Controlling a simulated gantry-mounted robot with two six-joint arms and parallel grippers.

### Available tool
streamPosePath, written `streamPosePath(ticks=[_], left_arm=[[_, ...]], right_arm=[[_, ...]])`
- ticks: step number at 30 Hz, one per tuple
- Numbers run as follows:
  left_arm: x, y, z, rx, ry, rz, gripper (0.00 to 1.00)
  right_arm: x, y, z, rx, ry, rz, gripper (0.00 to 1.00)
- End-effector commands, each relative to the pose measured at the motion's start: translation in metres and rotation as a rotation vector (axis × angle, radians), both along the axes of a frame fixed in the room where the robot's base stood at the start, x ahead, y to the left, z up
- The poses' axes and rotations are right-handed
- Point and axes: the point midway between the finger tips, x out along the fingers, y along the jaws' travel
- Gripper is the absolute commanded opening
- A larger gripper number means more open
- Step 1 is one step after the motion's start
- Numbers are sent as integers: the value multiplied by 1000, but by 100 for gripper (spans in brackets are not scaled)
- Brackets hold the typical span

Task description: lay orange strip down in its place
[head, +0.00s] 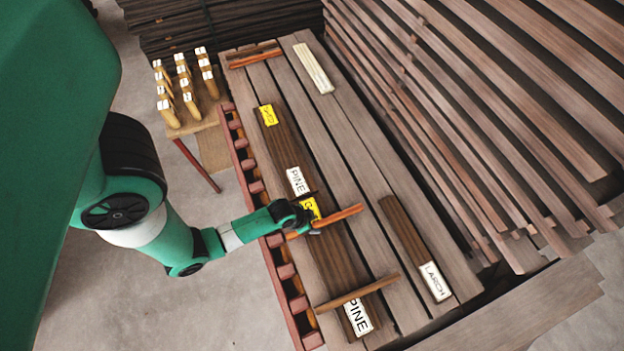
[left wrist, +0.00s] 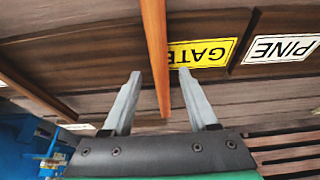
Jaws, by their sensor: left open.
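An orange strip (head: 340,217) lies crosswise over the dark boards on the slatted bench, beside a yellow label (head: 308,205). In the left wrist view the orange strip (left wrist: 154,45) runs between my two fingers, with a gap on each side; the yellow label reads GATE (left wrist: 203,53). My left gripper (head: 314,223) is open over the strip; its fingers also show in the left wrist view (left wrist: 160,90). Whether the strip touches the boards everywhere is hard to tell. Other orange strips (head: 254,60) lie at the bench's far end. My right gripper is not in view.
A brown strip (head: 357,293) lies across the near dark board. A LARCH-labelled board (head: 405,230) and a pale bundle (head: 314,68) lie on the bench. A small table (head: 205,115) holds several labelled handles. Stacked planks (head: 480,110) stand at right.

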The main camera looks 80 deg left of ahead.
Motion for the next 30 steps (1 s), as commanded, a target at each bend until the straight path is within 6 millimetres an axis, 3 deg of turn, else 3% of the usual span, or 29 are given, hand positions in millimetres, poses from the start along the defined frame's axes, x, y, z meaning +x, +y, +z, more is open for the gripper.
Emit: streamPosePath(ticks=[1, 6, 13, 26, 29, 30], left_arm=[[-17, -5, -4, -3, 3, 4, 59], [-56, -17, -4, -2, 2, 5, 59], [-81, -26, -2, -1, 0, 2, 59], [-80, -25, 0, 2, -6, -1, 59], [-57, -13, 11, 32, -50, -11, 59], [-38, -3, 21, 55, -86, -19, 59]], right_arm=[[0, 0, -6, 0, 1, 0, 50], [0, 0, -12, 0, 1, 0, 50], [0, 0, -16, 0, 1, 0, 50], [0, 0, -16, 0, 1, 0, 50], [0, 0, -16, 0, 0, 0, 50], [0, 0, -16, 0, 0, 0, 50]])
